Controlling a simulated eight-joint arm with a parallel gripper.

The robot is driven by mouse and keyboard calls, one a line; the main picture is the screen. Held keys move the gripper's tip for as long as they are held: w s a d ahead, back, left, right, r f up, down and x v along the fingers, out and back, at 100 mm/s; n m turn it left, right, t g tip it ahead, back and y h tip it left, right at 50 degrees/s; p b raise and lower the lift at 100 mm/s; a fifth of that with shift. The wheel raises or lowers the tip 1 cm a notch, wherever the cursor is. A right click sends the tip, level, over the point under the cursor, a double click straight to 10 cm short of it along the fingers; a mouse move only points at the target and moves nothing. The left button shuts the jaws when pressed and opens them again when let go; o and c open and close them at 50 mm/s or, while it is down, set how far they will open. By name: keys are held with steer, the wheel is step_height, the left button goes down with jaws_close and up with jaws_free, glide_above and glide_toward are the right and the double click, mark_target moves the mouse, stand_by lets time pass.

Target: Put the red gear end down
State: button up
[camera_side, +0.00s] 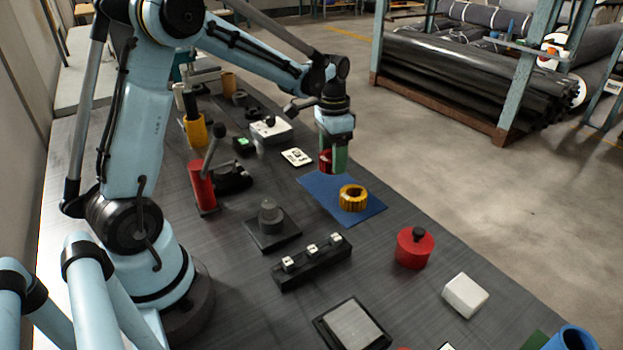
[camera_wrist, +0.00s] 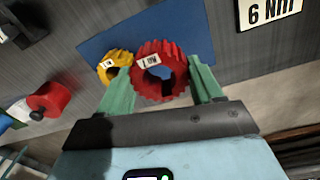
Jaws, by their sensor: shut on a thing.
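In the wrist view the bore faces the camera. In the side view the red gear (camera_side: 324,160) shows partly beside my gripper (camera_side: 335,165), near the far corner of the blue mat (camera_side: 320,192); the fingers hide the rest. I cannot tell whether it touches the mat.
A white printed card (camera_side: 297,157) lies left of the mat. A black block with white pieces (camera_side: 312,262), a red cylinder with a black knob (camera_side: 414,249) and a white block (camera_side: 465,296) stand nearer the side camera. The mat's left part is bare.

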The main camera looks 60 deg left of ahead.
mark_target(328, 181)
steer(key=shift+w+a+f, duration=0.25)
steer(key=shift+a+f, duration=0.5)
steer(key=shift+a, duration=0.3)
steer(key=shift+f, duration=1.9)
steer(key=shift+f, duration=0.1)
steer(key=o, duration=1.5)
